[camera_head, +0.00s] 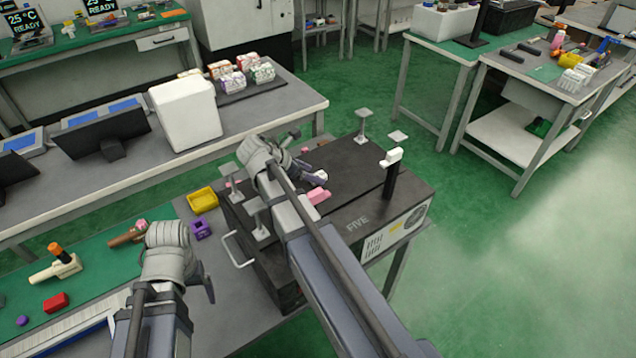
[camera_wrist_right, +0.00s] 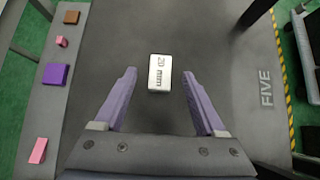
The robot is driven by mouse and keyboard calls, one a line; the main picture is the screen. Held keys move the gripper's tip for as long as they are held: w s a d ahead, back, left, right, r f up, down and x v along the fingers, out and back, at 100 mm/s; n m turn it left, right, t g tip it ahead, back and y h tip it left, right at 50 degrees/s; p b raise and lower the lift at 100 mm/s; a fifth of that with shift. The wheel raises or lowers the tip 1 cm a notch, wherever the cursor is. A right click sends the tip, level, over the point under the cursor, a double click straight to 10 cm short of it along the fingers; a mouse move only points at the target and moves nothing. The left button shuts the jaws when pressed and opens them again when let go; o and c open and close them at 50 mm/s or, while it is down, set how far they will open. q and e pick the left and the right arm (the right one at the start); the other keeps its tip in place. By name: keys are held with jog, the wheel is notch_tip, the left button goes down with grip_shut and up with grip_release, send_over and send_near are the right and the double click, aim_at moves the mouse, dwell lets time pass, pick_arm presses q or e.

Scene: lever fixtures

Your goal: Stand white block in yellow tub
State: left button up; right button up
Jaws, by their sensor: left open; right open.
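In the right wrist view the white block (camera_wrist_right: 159,76), marked "20 mm", lies on a dark flat top. My right gripper (camera_wrist_right: 159,71) is open above it, with its purple fingertips on either side of the block and a gap showing at each side. In the head view my right gripper (camera_head: 308,166) is over the dark box; the block cannot be made out clearly there. The yellow tub (camera_head: 203,200) sits on the bench left of that box, beside a small purple container (camera_head: 201,229). My left gripper (camera_head: 207,285) is open at the lower left, away from both.
A red block (camera_head: 56,302) and tools lie on the green mat at left.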

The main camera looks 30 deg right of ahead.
jog(key=shift+b+x, duration=0.4)
jog(key=shift+x, duration=0.7)
jog(key=shift+a+r, duration=0.1)
grip_shut()
